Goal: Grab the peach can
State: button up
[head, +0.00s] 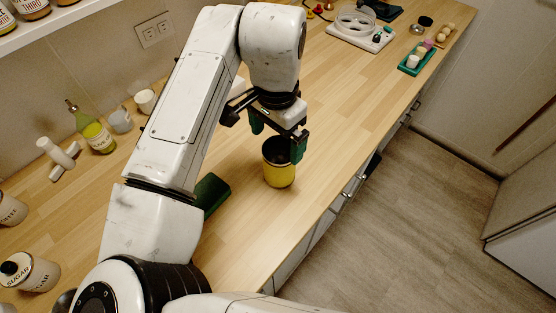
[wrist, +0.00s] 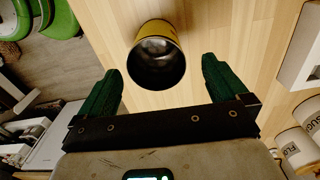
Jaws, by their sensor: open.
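A yellow can (head: 279,174) with a dark open top stands upright on the wooden counter. I cannot read its label, so I cannot confirm that it is the peach can. My gripper (head: 277,138) is open above it, its green fingers spread to either side of the can's top. In the wrist view the can (wrist: 155,33) shows its metallic inside and dark rim. It lies just beyond the open, empty fingertips (wrist: 160,70), roughly centred between them. No contact shows in the wrist view.
A dark green object (head: 211,192) lies on the counter left of the can, partly behind my arm. A sugar jar (head: 30,272), a green bottle (head: 95,133) and cups stand along the wall. The counter's front edge runs close to the can's right.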

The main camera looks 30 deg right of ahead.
aim_at(280, 155)
jog(key=shift+s+d+f+p, duration=0.15)
jog(key=shift+f+p, duration=0.2)
jog(key=shift+f, duration=1.2)
jog(key=shift+s+d+f+p, duration=0.1)
jog(key=shift+f+p, duration=0.2)
jog(key=shift+f, duration=1.25)
jog(key=c, duration=0.9)
jog(key=shift+r, duration=0.1)
jog(key=shift+c, duration=0.2)
